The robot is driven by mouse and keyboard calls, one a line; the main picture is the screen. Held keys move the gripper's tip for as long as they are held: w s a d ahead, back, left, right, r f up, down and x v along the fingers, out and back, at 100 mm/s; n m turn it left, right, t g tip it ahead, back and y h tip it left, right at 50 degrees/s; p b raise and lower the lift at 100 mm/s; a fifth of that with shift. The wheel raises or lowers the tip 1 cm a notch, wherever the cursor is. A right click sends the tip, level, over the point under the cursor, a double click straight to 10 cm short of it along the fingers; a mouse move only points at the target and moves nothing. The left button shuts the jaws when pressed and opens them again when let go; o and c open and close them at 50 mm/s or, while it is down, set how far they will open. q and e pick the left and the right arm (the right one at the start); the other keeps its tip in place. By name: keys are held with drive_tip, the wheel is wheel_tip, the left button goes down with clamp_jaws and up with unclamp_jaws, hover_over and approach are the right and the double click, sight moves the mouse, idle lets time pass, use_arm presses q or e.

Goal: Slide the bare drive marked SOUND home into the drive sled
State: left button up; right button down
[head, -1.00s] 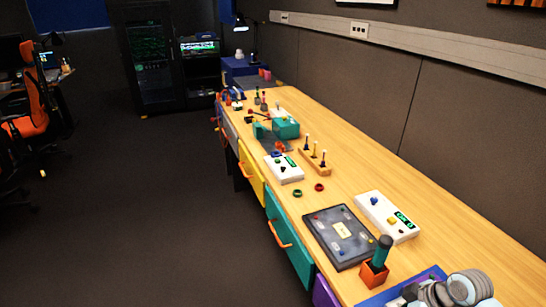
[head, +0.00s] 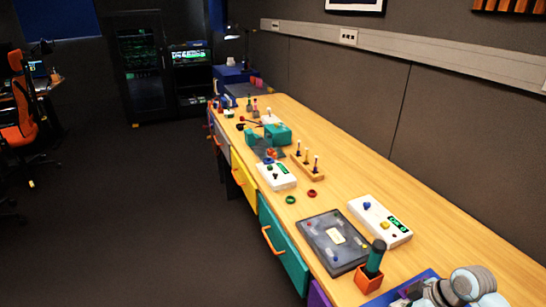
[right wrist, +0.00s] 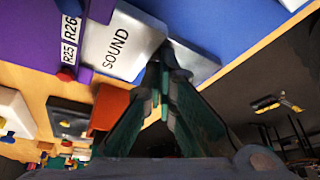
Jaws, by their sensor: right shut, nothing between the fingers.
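The bare drive marked SOUND (right wrist: 117,45) is a pale silver block in the right wrist view, label facing the camera. Its left side lies against a purple part (right wrist: 25,30) with tags R25 and R26, which may be the drive sled; how deep the drive sits in it I cannot tell. My right gripper (right wrist: 163,70) is shut and empty, its fingertips close by the drive's lower right corner; whether they touch it I cannot tell. In the head view my right arm hides this area. My left gripper is not in view.
An orange holder (head: 366,279) with a dark green handle stands near the bench's front edge. Beside it are a dark flat case (head: 322,255) and a white panel (head: 385,229). A blue mat (head: 425,276) lies under my arm. The bench's right side (head: 470,240) is bare.

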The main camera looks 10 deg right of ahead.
drive_tip(key=shift+w+d+b, duration=0.2)
drive_tip(key=shift+d+b, duration=0.05)
drive_tip(key=shift+d, duration=0.45)
drive_tip(key=shift+w+d+b, duration=0.2)
drive_tip(key=shift+w+d, duration=0.05)
drive_tip(key=shift+d, duration=0.4)
drive_tip(key=shift+w+d+b, duration=0.2)
drive_tip(key=shift+d+b, duration=0.05)
drive_tip(key=shift+d, duration=0.45)
drive_tip(key=r+p, duration=0.5)
drive_tip(key=a+r+p, duration=0.1)
drive_tip(key=r+p, duration=0.1)
drive_tip(key=p, duration=0.1)
drive_tip(key=shift+s+r, duration=0.15)
drive_tip(key=shift+s, duration=0.05)
